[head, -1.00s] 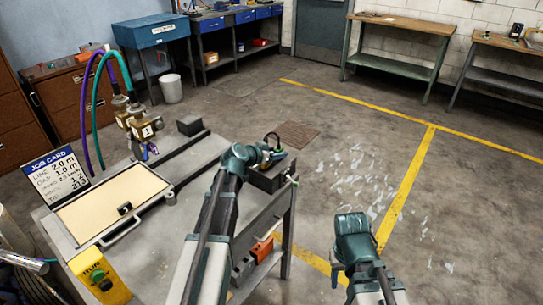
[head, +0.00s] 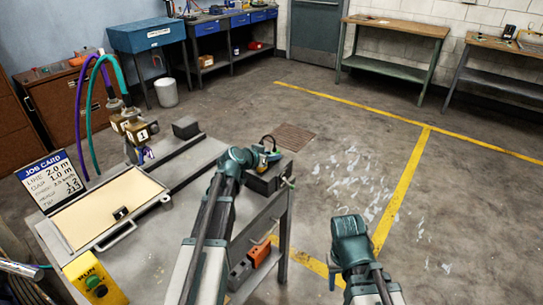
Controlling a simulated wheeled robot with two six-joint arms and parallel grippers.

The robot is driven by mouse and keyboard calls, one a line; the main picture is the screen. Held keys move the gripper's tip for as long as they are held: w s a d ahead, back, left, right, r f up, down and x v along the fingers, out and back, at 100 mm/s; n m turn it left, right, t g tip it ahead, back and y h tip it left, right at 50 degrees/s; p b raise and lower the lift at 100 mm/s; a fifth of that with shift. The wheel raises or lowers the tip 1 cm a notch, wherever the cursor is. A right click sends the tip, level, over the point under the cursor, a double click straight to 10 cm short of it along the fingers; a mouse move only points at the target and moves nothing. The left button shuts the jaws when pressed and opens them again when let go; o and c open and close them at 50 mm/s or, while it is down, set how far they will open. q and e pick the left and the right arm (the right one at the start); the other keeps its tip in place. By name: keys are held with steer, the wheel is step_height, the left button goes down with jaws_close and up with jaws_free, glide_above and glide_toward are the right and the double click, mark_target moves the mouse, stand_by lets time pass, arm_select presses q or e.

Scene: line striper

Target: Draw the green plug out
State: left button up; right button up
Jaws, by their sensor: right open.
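My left gripper (head: 266,158) is over a dark box (head: 268,181) at the right end of the grey cart. Its wrist covers part of the box, and its fingers are too small and crowded to read. Small green and blue parts show beside the fingers, but I cannot tell whether one is the green plug. A thin greenish piece (head: 289,183) sits at the box's right side. My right gripper (head: 335,273) points down, open, beside the cart over the floor. It is mostly hidden by its own wrist and appears apart from everything.
The grey cart (head: 190,184) carries a cream panel (head: 88,222), a job card (head: 48,179), a yellow RUN box (head: 95,281) and numbered brass blocks with purple and green hoses. An orange item (head: 260,252) lies on its lower shelf. The floor to the right is clear.

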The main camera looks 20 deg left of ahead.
arm_select(q)
jaws_close()
steer(key=shift+r+p, duration=0.75)
steer(key=shift+r+p, duration=1.65)
